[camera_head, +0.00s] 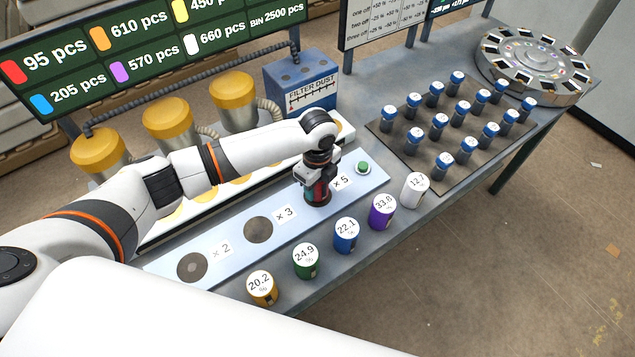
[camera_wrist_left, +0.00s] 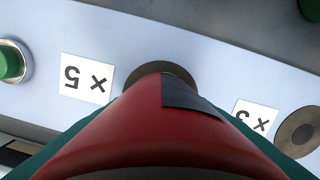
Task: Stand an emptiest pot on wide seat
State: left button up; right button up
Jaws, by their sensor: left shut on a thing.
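My left gripper (camera_head: 317,178) is shut on a red pot (camera_head: 322,192), which is upright at the dark round seat beside the "x 5" label (camera_head: 341,182). In the left wrist view the red pot (camera_wrist_left: 130,135) hides most of that seat (camera_wrist_left: 178,70); I cannot tell whether the pot touches it. The "x 3" seat (camera_head: 258,229) and "x 2" seat (camera_head: 192,266) are bare. A front row holds yellow 20.2 (camera_head: 263,290), green 24.9 (camera_head: 306,263), blue 22.1 (camera_head: 346,238), purple 33.6 (camera_head: 381,214) and white (camera_head: 413,192) pots. My right gripper is not in view.
A green button (camera_head: 363,167) sits at the strip's right end. Yellow-topped canisters (camera_head: 168,118) and a blue filter box (camera_head: 303,80) stand behind. A dark tray (camera_head: 392,147) of blue-capped bottles and a round carousel (camera_head: 530,65) are at the right.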

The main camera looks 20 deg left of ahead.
pick_arm(q)
jog(key=shift+f, duration=0.5)
jog(key=o, duration=1.1)
jog(key=shift+o, duration=0.2)
jog(key=shift+r, duration=0.1)
